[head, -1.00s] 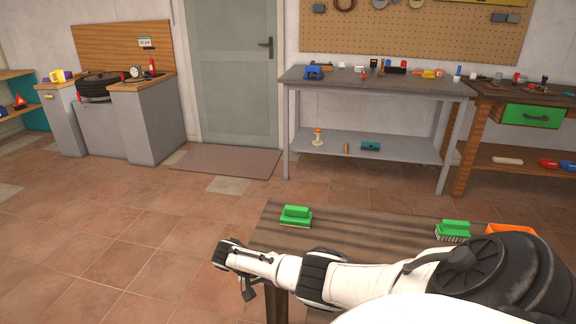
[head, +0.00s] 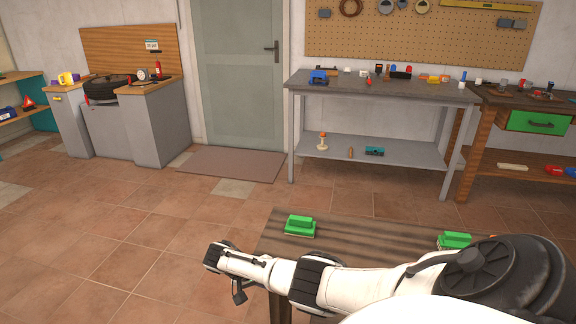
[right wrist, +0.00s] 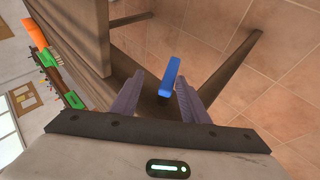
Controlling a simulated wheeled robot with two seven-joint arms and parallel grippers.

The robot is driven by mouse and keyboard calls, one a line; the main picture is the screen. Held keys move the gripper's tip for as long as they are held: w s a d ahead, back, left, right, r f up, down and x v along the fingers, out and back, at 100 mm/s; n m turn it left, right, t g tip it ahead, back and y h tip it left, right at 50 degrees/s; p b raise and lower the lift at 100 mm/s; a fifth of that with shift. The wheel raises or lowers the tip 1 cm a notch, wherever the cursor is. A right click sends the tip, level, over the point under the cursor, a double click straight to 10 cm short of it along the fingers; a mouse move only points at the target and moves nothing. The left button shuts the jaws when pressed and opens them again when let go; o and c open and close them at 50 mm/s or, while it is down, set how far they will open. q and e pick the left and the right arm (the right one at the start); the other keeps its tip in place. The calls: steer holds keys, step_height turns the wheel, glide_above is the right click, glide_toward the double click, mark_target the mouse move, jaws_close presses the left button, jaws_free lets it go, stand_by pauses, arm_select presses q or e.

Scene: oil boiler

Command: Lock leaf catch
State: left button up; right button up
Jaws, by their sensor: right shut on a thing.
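A slim blue lever (right wrist: 170,78), which looks like the leaf catch, shows in the right wrist view beside the dark underside parts of a wooden table. My right gripper (right wrist: 160,80) has its two grey fingers on either side of the lever and is shut on it. In the head view my right arm reaches across the front of the wooden table (head: 375,236), and its far end is beyond the table's left edge. The lever is not visible in the head view. My left gripper is in no view.
A grey workbench (head: 380,85) with tools stands at the back, beside a wooden bench (head: 490,120). The tiled floor on the left is clear.

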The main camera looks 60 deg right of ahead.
steer(key=v, duration=0.6)
steer(key=shift+s+r, duration=0.35)
steer(key=shift+r, duration=0.1)
stand_by(0.4)
steer(key=v, duration=1)
steer(key=shift+w+r, duration=0.1)
